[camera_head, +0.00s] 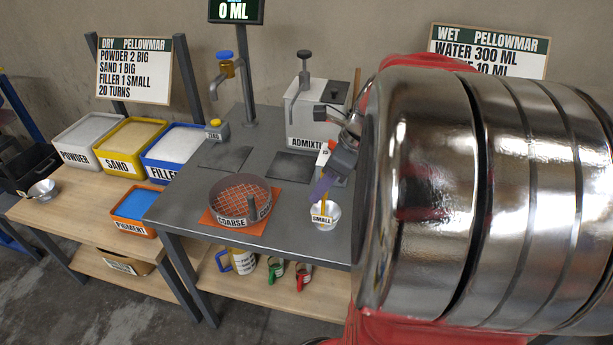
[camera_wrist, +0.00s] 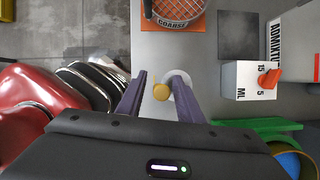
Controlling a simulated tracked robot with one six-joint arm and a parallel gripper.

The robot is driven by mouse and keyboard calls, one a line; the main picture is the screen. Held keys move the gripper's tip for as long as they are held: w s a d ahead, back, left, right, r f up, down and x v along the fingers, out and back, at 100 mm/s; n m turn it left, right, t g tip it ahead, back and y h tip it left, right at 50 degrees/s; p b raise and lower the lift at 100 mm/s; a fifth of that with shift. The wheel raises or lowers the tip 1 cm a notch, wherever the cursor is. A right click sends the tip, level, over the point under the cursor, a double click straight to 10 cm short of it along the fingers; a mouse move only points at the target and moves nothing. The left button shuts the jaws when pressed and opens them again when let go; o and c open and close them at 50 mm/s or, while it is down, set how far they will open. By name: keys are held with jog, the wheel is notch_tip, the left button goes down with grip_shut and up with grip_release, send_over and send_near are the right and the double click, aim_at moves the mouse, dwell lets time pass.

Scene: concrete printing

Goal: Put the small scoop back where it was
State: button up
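The small scoop (camera_head: 325,217) is a white bowl with a SMALL label and an upright yellow handle. It appears to stand on the grey table, near the front edge. In the wrist view its round yellow handle top (camera_wrist: 161,91) shows between my fingers, with part of the white bowl (camera_wrist: 181,77) behind. My gripper (camera_wrist: 160,85) is open, its purple fingers on either side of the handle with a gap visible. In the head view a purple finger of my gripper (camera_head: 322,188) overlaps the handle. The other finger is hard to make out there.
The coarse sieve (camera_head: 240,203) on its orange mat is left of the scoop. The admixture dispenser (camera_head: 317,110) stands behind. Dark square pads (camera_head: 292,166) lie on the table. Powder, sand and filler bins are at left. A green object (camera_wrist: 258,125) is right of my gripper.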

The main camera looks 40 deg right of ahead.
jog(key=shift+r, duration=0.15)
jog(key=v, duration=1.2)
dwell(0.5)
jog(key=s+a+f+n+h, duration=0.1)
jog(key=a+f+n, duration=0.2)
jog(key=a+n, duration=1)
jog(key=s+a+f+n+t+h, duration=0.1)
jog(key=a+f+n, duration=0.3)
jog(key=a+n, duration=0.8)
jog(key=s+n, duration=0.1)
jog(key=n, duration=0.4)
jog(key=shift+a+t, duration=0.3)
jog(key=shift+a, duration=0.1)
